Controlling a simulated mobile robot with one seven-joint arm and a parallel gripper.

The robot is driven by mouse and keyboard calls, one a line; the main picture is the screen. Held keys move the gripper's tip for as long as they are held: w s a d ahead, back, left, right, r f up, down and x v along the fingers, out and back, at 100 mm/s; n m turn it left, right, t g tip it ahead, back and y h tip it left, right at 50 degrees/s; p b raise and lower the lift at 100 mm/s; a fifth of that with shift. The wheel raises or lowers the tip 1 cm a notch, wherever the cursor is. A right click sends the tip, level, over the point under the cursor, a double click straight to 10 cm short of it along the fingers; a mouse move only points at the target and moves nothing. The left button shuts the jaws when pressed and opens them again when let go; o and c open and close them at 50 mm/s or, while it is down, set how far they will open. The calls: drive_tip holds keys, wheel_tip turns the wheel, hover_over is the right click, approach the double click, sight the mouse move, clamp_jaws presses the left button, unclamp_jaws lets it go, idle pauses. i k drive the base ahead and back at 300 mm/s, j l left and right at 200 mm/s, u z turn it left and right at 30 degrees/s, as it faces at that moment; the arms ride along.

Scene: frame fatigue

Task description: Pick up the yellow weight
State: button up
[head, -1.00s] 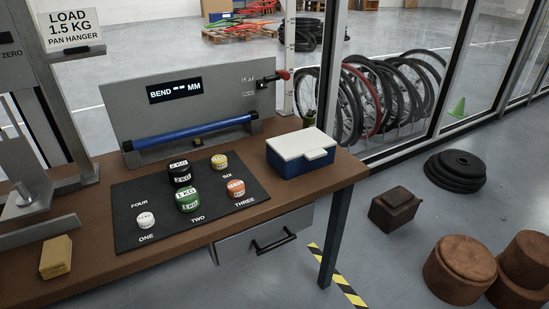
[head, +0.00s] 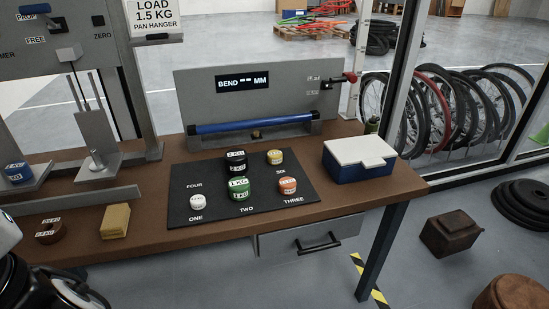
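The yellow weight (head: 275,157) is a small short cylinder with a pale marked top. It sits upright at the back right of the black mat (head: 183,215), just above the printed word SIX. The black weight stack (head: 236,163) stands to its left and the orange weight (head: 287,185) stands in front of it, both apart from it. A white and black part of my arm shows at the lower left edge, far from the yellow weight. My gripper's fingers are not in view.
A green weight (head: 239,188) and a white weight (head: 198,202) also stand on the mat. A blue box with a white lid (head: 360,158) is to the right. The bend rig (head: 250,105) stands behind. A yellow block (head: 115,221) lies on the left of the bench.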

sight(274, 157)
drive_tip(key=i+j+u, duration=0.15)
drive_tip(key=j, duration=0.4)
drive_tip(key=j+u, duration=0.2)
drive_tip(key=j, duration=0.3)
drive_tip(key=i, duration=0.95)
